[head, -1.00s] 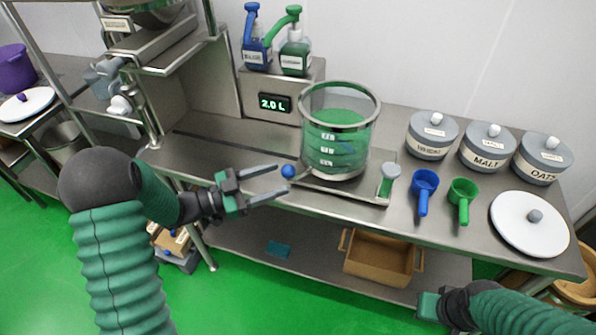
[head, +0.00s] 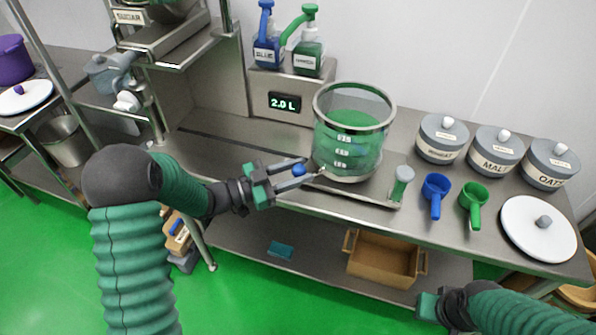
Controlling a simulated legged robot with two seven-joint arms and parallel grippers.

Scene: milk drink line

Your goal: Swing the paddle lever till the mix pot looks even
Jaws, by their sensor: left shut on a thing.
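The mix pot (head: 352,140) is a clear vessel with a metal rim and white level marks, standing on the steel counter. Green stuff shows inside it; I cannot tell how even it is. A lever with a blue ball knob (head: 299,170) sticks out at the pot's lower left. My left gripper (head: 297,174) is shut on the blue knob, its fingers pointing right toward the pot. My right gripper (head: 428,306) is low at the bottom right, in front of the counter and away from the pot; its fingers are not clear.
A display (head: 284,103) reading 2.0 L stands behind the pot, with blue and green pump bottles above it.

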